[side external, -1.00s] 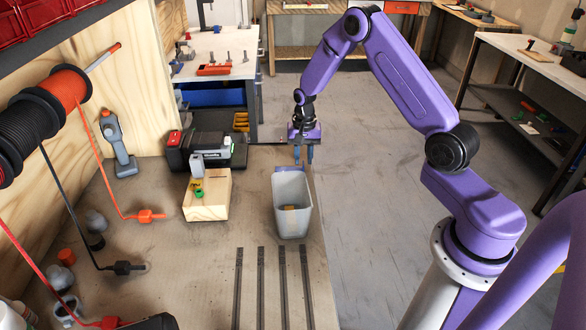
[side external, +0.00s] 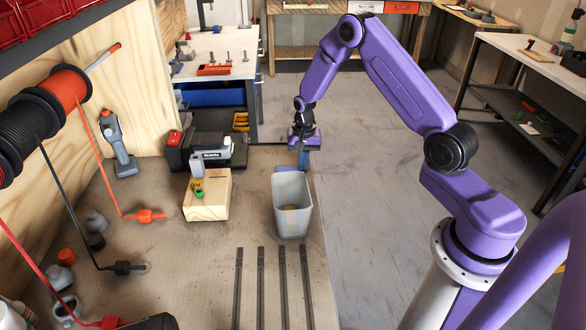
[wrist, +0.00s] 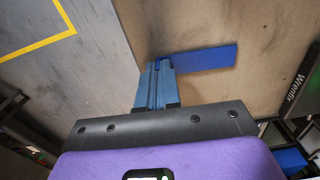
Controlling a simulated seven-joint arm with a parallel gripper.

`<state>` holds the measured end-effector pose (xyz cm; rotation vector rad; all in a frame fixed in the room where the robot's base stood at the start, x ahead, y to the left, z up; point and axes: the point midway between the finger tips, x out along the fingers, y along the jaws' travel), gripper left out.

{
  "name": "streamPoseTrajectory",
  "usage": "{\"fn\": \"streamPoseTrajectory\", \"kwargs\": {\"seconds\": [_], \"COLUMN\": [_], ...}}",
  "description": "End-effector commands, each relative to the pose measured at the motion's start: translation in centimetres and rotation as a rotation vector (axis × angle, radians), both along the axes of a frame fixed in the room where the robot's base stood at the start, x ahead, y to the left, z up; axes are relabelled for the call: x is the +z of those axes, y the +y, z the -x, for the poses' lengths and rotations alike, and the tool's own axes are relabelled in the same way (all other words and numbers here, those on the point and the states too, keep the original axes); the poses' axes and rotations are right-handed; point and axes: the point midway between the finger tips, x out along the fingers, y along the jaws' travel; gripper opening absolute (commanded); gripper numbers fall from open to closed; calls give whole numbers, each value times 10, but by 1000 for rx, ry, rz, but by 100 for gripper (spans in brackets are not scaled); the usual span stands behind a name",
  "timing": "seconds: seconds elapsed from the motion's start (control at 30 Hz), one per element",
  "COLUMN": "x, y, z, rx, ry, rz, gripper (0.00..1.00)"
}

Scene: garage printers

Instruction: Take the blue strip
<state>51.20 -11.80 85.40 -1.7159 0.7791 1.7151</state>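The blue strip (wrist: 207,57) is a flat, dark blue piece in the wrist view, reaching right from my fingertips over the brown tabletop. In the side view a short part of it (side external: 284,168) shows just behind the grey bin, left of my fingers. My gripper (side external: 303,160) points down at the table's right edge, behind the bin. In the wrist view its blue-grey fingers (wrist: 158,68) are together, with a bit of the strip's end between the tips. I cannot tell whether the strip is clear of the table.
The grey bin (side external: 292,205), with something yellowish inside, stands close in front of my gripper. A wooden block (side external: 207,196) and a dark tool case (side external: 205,150) stand to the left. Dark rods (side external: 261,290) lie at the front. Open floor lies right of the table.

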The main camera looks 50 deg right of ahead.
Motion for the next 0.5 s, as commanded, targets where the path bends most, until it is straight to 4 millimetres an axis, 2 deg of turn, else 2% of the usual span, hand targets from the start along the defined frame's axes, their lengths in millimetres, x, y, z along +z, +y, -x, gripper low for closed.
{"fn": "streamPoseTrajectory", "kwargs": {"seconds": [0.5], "x": [20], "y": [0], "z": [0], "rx": [0], "ry": [0], "rz": [0], "gripper": [0]}}
